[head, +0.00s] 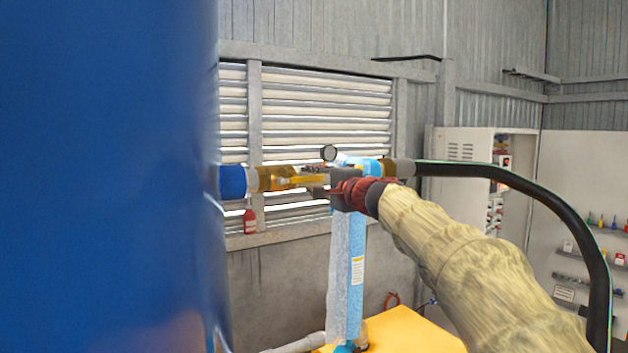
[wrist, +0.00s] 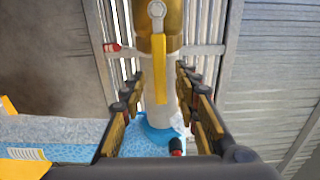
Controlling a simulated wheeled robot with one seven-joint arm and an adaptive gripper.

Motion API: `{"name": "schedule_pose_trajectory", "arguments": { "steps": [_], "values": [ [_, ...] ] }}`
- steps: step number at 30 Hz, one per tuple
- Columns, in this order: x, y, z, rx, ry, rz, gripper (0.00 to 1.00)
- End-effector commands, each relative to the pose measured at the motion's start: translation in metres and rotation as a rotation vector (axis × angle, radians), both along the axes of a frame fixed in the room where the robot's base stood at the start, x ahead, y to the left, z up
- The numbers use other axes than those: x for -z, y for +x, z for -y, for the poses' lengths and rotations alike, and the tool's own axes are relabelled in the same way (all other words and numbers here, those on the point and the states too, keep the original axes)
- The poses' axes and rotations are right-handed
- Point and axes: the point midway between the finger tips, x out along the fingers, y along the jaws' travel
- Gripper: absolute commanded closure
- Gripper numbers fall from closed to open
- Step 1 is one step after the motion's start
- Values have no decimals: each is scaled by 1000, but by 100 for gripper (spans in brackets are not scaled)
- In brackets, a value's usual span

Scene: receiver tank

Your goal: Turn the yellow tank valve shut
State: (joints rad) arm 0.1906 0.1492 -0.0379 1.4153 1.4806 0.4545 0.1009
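The yellow valve handle (wrist: 159,70) runs down the picture in the wrist view, from a round pivot on the brass valve body (wrist: 174,14), in line with the pipe. In the head view the yellow handle (head: 302,181) lies along the brass valve (head: 270,178), beside the blue tank (head: 100,180). My gripper (wrist: 159,82) is open, its fingers left and right of the handle with gaps on both sides. In the head view my gripper (head: 322,190) is at the handle's right end, its fingers partly hidden. I cannot tell how deep the handle sits between them.
A yellow base (head: 405,332) is below. A louvred window (head: 320,105) is behind.

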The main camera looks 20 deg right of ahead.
Motion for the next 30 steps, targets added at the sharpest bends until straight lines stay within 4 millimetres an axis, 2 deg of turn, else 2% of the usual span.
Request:
{"name": "schedule_pose_trajectory", "arguments": {
  "steps": [3, 19, 30],
  "values": [
    [0, 0, 0, 0, 0, 0, 70],
    [0, 0, 0, 0, 0, 0, 100],
    [1, 0, 0, 0, 0, -1, 100]
  ]
}}
